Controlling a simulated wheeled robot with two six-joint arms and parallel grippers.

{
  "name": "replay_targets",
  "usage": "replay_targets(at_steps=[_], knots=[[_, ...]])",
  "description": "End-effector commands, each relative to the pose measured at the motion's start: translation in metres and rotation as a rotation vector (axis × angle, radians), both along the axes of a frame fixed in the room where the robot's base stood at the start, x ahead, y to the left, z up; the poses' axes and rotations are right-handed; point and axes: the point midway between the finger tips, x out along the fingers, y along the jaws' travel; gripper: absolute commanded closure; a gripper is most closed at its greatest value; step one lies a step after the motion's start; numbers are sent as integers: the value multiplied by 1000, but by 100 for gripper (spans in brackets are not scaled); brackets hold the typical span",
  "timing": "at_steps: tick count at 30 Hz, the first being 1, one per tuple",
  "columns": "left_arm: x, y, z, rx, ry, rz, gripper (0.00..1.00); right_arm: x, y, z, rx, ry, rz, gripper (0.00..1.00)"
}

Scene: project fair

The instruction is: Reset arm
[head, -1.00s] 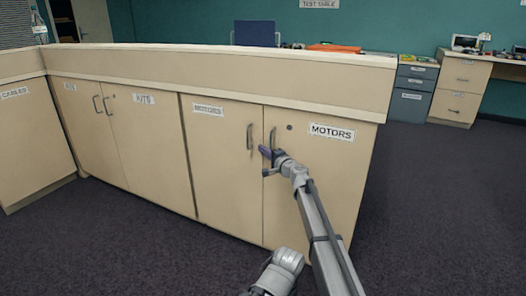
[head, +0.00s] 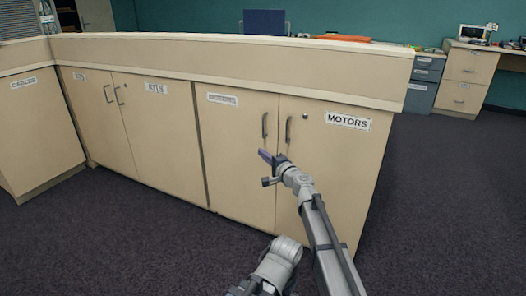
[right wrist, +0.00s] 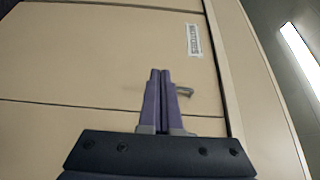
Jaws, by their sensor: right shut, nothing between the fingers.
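My right gripper (head: 267,157) is shut and empty. It is in front of the cabinet doors, below the two middle handles in the head view. The right door, labelled MOTORS (head: 347,121), is closed, with a grey handle (head: 289,130) at its left edge. The door beside it (head: 235,150) is also closed and has its own handle (head: 264,125). In the right wrist view the purple fingers (right wrist: 160,75) are pressed together, with a door handle (right wrist: 184,91) showing just beyond them to the right. My left gripper is not in view.
The long beige cabinet (head: 230,58) spans the view, with more closed doors at left, one labelled KITS (head: 157,89). A cabinet labelled CABLES (head: 35,130) adjoins it at far left. Drawer units (head: 467,80) stand at the back right. The dark carpet (head: 450,200) at right is open.

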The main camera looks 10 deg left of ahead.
Motion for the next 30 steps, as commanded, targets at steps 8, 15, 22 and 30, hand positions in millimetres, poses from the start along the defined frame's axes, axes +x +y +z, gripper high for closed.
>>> replay_targets(at_steps=[8, 15, 22, 30], knots=[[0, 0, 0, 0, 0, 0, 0, -41, -21, -22, -176, -37, 82, 100], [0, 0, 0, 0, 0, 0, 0, -151, -102, -116, -709, 12, 314, 100], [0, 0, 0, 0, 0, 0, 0, -242, -203, -185, -1111, 210, 465, 100], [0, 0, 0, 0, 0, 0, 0, -310, -283, -213, -1351, 415, 539, 100]])
